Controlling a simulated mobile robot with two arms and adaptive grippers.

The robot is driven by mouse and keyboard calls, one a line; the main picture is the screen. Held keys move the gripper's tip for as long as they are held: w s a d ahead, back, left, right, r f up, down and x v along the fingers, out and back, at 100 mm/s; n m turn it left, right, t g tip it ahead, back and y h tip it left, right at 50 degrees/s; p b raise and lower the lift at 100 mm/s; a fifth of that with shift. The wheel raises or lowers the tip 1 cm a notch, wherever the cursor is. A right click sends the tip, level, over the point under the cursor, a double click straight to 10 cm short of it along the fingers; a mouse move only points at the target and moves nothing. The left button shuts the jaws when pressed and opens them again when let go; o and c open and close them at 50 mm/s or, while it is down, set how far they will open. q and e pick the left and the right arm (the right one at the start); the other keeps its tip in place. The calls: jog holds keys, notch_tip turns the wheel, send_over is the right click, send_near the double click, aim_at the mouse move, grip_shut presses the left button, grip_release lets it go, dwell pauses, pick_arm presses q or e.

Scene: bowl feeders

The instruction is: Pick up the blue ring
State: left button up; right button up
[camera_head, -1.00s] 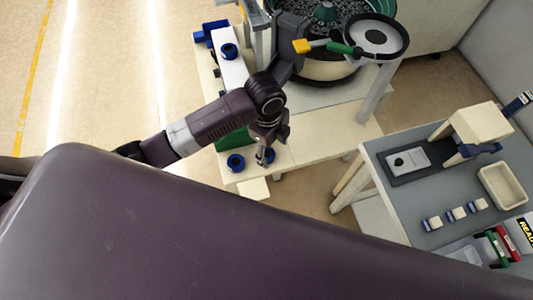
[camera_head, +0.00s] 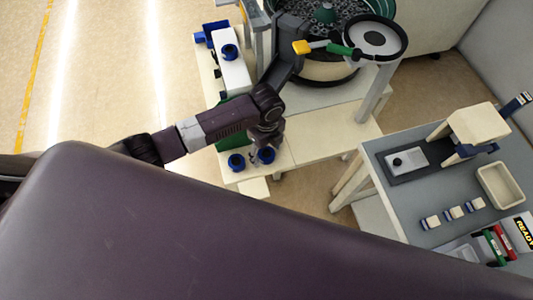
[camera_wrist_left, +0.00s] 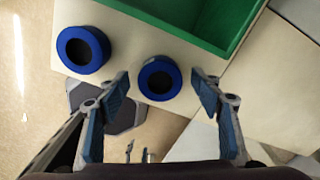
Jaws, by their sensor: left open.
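Two blue rings with dark centres sit side by side on the cream tabletop. The right one (camera_wrist_left: 160,64) lies between my left gripper's fingertips in the wrist view, with a gap on each side. It also shows in the head view (camera_head: 267,156). The left ring (camera_wrist_left: 72,39) is outside the fingers; it also shows in the head view (camera_head: 236,161). My left gripper (camera_wrist_left: 161,80) is open and points down over the right ring. In the head view the gripper (camera_head: 263,148) is partly hidden by its own wrist. My right gripper is not in view.
A green bin (camera_wrist_left: 218,22) stands just beyond the rings. Another blue round part (camera_head: 230,52) sits on a white block. A bowl feeder (camera_head: 328,30) stands behind the arm. A grey side table (camera_head: 400,205) with small parts is at right.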

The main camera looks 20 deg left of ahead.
pick_arm(q)
jog(key=c, duration=1.2)
jog(key=shift+c, duration=0.5)
jog(key=shift+r, duration=0.15)
